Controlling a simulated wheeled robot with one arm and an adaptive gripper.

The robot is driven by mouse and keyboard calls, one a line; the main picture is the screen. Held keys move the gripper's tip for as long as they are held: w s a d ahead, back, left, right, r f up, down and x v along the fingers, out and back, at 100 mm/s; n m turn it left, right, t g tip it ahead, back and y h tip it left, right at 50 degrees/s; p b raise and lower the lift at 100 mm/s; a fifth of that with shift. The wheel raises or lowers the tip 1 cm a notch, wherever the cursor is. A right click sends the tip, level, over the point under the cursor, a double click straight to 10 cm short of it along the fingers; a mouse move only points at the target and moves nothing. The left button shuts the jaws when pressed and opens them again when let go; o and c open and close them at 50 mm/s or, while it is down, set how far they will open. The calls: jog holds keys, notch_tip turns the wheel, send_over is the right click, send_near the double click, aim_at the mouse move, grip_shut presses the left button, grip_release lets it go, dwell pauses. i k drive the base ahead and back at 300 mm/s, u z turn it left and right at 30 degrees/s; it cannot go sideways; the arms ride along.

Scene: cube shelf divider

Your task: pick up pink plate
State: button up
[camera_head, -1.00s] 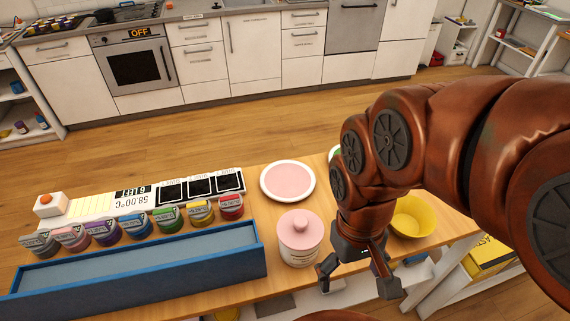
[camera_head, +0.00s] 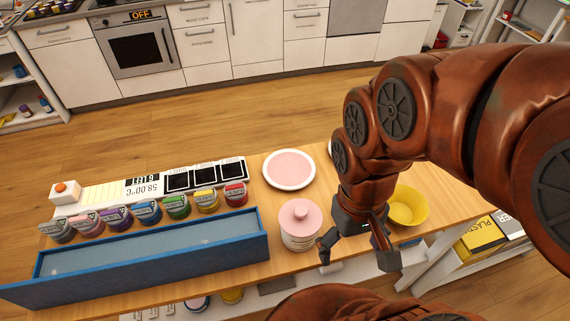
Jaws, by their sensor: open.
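The pink plate (camera_head: 289,168) has a white rim and lies flat on the wooden table, behind the pink-lidded jar. My gripper (camera_head: 356,257) hangs at the table's front edge, to the right of the jar and nearer to me than the plate. Its two fingers are spread apart with nothing between them. It is clear of the plate, which shows whole.
A white jar with a pink lid (camera_head: 301,226) stands between the plate and the front edge. A yellow bowl (camera_head: 408,206) is right of my gripper. Several small jars (camera_head: 148,211) and a blue tray (camera_head: 150,272) fill the left. Bare wood (camera_head: 262,203) shows left of the jar.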

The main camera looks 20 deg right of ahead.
aim_at(287, 169)
jog(key=u, duration=0.95)
jog(key=k, duration=1.05)
jog(key=z, duration=0.15)
jog(key=i, duration=0.5)
jog(key=z, duration=0.05)
